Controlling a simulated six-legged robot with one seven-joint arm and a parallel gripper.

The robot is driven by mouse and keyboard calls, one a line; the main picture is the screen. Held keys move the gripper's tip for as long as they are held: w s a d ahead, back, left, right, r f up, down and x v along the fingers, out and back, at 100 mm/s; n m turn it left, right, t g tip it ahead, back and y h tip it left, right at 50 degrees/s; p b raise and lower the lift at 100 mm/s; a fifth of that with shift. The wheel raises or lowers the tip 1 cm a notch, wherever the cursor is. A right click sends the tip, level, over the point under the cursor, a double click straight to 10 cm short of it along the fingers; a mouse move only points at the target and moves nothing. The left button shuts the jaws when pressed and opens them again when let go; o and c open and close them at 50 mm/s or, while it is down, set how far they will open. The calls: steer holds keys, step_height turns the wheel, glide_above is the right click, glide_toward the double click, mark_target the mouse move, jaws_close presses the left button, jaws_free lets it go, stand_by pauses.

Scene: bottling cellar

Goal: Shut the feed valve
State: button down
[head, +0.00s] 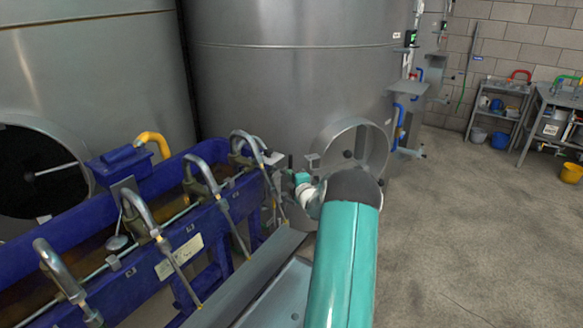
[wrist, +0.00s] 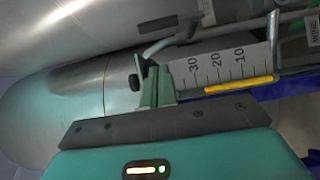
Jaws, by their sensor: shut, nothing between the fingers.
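No part can be made out for certain as the feed valve. In the head view my gripper (head: 303,182) is at the right end of the blue filling trough (head: 205,222), in front of the large steel tank, and my forearm hides part of this area. In the wrist view my gripper (wrist: 157,86) has its green fingers together, with nothing between them. A bent steel bar (wrist: 170,42) passes just beyond the fingertips. A pale scale plate (wrist: 225,68) marked 30, 20, 10 lies to their right, with a yellow bar (wrist: 240,85) along its edge. Contact cannot be told.
Several bent steel spouts (head: 140,212) line the trough, and a yellow pipe elbow (head: 153,143) rises behind it. The steel tank (head: 290,75) has a round manway (head: 352,138) close by my arm. The floor (head: 470,220) to the right is clear up to shelves (head: 497,112) and a bench.

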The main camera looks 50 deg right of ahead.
mark_target(291, 168)
steer(key=w+d, duration=0.3)
steer(key=d, duration=0.1)
steer(key=shift+w, duration=0.25)
steer(key=shift+w+d, duration=0.25)
steer(key=shift+d, duration=0.4)
